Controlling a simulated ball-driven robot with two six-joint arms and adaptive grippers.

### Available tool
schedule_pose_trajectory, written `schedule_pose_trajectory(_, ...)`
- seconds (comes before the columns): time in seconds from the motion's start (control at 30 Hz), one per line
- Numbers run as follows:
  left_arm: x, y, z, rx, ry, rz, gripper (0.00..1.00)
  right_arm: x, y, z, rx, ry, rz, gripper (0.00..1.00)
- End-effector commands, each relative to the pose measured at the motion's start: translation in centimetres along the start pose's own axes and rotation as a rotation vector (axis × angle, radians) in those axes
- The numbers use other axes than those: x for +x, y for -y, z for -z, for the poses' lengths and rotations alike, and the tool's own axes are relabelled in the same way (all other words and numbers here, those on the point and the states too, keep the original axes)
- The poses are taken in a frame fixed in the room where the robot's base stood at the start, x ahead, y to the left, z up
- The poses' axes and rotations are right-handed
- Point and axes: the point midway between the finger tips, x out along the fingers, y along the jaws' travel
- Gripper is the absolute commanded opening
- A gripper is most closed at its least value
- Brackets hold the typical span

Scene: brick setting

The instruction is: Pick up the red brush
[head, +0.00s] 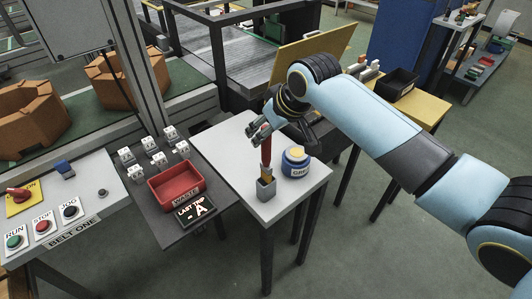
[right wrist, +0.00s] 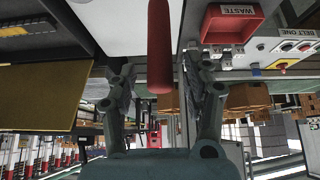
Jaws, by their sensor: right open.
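The red brush (head: 266,150) stands upright with its lower end in a small grey holder (head: 266,188) on the small white table (head: 228,150). In the right wrist view the red handle of the brush (right wrist: 160,45) lies between the two spread fingers of the right gripper (right wrist: 160,80), with gaps on both sides. The right gripper is open and holds nothing. The top of the brush is partly hidden by the gripper in the head view. My left gripper is not in view.
A blue and white jar (head: 295,161) stands just right of the holder. A red waste tray (head: 176,188) and a dark sign (head: 195,210) are to the left, beside the belt control panel (head: 50,215). A yellow table (head: 425,108) with a black bin (head: 396,84) stands behind.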

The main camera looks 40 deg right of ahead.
Motion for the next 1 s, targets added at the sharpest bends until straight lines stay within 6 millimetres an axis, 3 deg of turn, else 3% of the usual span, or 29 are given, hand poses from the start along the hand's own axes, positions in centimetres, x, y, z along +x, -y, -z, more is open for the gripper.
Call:
schedule_pose_trajectory(0.1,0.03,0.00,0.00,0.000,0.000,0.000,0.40,-0.01,0.01,-0.01,0.000,0.000,0.000,0.50)
schedule_pose_trajectory(0.5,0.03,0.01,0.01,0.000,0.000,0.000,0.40,-0.04,0.00,-0.02,0.000,0.000,0.000,0.00)
schedule_pose_trajectory(1.0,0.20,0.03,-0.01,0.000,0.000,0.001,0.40,-0.49,-0.01,0.36,-0.001,-0.002,0.000,0.00)
